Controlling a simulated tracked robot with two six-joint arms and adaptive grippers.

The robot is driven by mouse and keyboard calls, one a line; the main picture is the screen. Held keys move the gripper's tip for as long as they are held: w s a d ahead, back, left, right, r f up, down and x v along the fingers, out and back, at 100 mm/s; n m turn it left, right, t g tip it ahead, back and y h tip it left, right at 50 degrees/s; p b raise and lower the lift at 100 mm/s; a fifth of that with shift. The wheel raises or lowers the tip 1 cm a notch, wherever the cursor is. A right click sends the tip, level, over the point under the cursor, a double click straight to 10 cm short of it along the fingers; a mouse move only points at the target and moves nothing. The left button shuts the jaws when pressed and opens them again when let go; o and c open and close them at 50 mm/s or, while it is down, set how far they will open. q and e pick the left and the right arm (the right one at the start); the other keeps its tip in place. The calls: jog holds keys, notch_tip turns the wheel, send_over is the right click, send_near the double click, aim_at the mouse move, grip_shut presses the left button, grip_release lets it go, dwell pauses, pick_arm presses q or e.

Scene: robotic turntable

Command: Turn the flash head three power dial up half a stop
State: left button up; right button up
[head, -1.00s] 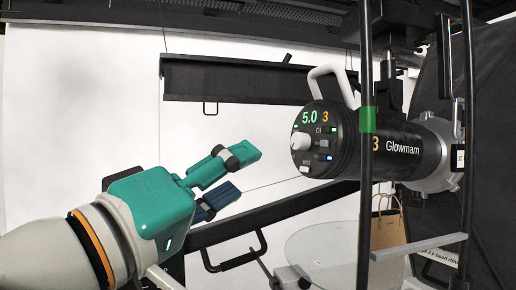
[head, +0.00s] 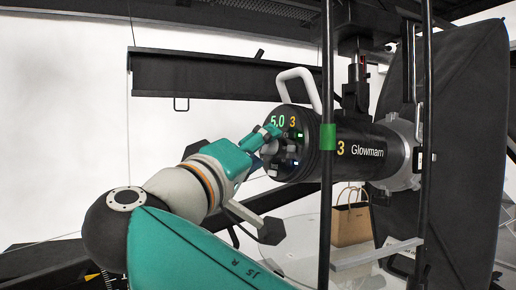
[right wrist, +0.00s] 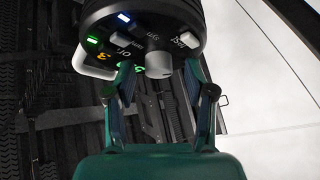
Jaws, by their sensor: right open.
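The flash head three (head: 360,150) is a black cylinder marked "3 Glowmam". Its rear panel faces left and reads 5.0 and 3 in the head view. I cannot tell how deep the fingertips reach. My left gripper is not in view.
A white handle (head: 297,78) rises over the flash head. A black upright post with a green band (head: 328,136) stands in front of it. A large black softbox (head: 465,130) is at the right. A brown paper bag (head: 350,225) stands below.

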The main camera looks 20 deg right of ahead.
grip_shut()
jog(key=shift+f+m+h+b, duration=0.25)
jog(key=shift+m+h+b, duration=0.15)
jog(key=shift+m+b, duration=0.15)
jog(key=shift+m, duration=0.35)
jog(key=shift+r, duration=0.15)
grip_release()
jog(key=v, duration=1.2)
jog(key=shift+w, duration=0.2)
jog(key=shift+a, duration=0.15)
